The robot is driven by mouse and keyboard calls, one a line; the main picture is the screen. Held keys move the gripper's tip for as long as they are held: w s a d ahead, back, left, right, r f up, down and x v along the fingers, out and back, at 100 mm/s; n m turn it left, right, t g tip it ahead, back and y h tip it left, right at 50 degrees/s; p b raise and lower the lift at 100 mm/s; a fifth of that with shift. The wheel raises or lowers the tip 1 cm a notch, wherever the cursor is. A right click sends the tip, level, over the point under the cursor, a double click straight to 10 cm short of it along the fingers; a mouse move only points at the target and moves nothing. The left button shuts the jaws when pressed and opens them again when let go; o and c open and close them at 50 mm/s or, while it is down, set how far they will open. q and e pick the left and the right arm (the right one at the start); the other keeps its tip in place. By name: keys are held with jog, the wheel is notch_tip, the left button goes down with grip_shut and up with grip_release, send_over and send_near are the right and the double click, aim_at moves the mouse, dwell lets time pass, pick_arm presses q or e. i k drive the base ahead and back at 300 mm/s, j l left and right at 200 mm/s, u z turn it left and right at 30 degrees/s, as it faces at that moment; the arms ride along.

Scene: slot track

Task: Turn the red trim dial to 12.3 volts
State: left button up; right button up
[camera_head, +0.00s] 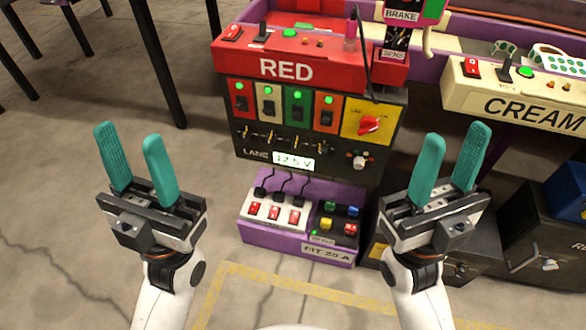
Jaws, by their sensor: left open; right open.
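The station labelled RED (286,69) stands upright ahead. Its lane display (293,161) seems to read 12.5 V, though the digits are small. To the right of the display is a small pale knob (359,160) with a reddish mark. Above it, a larger red knob (369,124) sits on a yellow plate. I cannot tell from labels which knob is the trim dial. My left gripper (128,135) is open and empty, left of the station. My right gripper (458,134) is open and empty, right of both knobs, touching neither.
Below the panel is a purple box (258,234) with switches and coloured buttons. A CREAM station (530,111) stands at the right. A dark cable hangs near the yellow plate. Dark cabinets (536,239) fill the lower right.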

aim_at(245, 134)
jog(key=i+u, duration=0.15)
jog(key=u, duration=0.2)
jog(key=i+l+u, duration=0.15)
jog(key=u, duration=0.2)
jog(key=i+l, duration=0.2)
